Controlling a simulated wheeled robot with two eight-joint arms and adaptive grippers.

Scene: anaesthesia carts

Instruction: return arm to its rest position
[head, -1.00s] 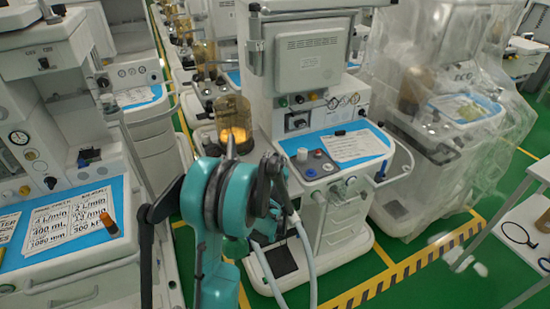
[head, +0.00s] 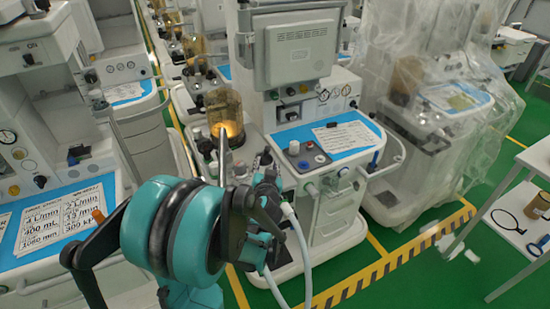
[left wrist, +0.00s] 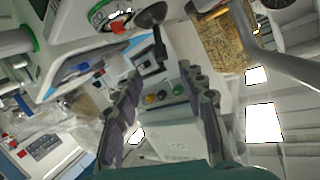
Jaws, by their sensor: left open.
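My left arm's teal joint stands in the lower middle of the head view. My left gripper (head: 262,188), dark and partly hidden behind the arm, is in front of the middle anaesthesia cart (head: 301,55). In the left wrist view, the two dark fingers of this gripper (left wrist: 162,88) are spread apart, with nothing between them. Beyond them is the tilted picture of a cart with coloured knobs. My right gripper is in neither view.
An amber canister (head: 224,112) stands close behind my left arm. A blue-topped work surface (head: 287,140) is to its right. Another cart (head: 108,150) is at left, and a plastic-draped cart (head: 425,130) at right. Green floor is open at front right, beside a white table (head: 540,160).

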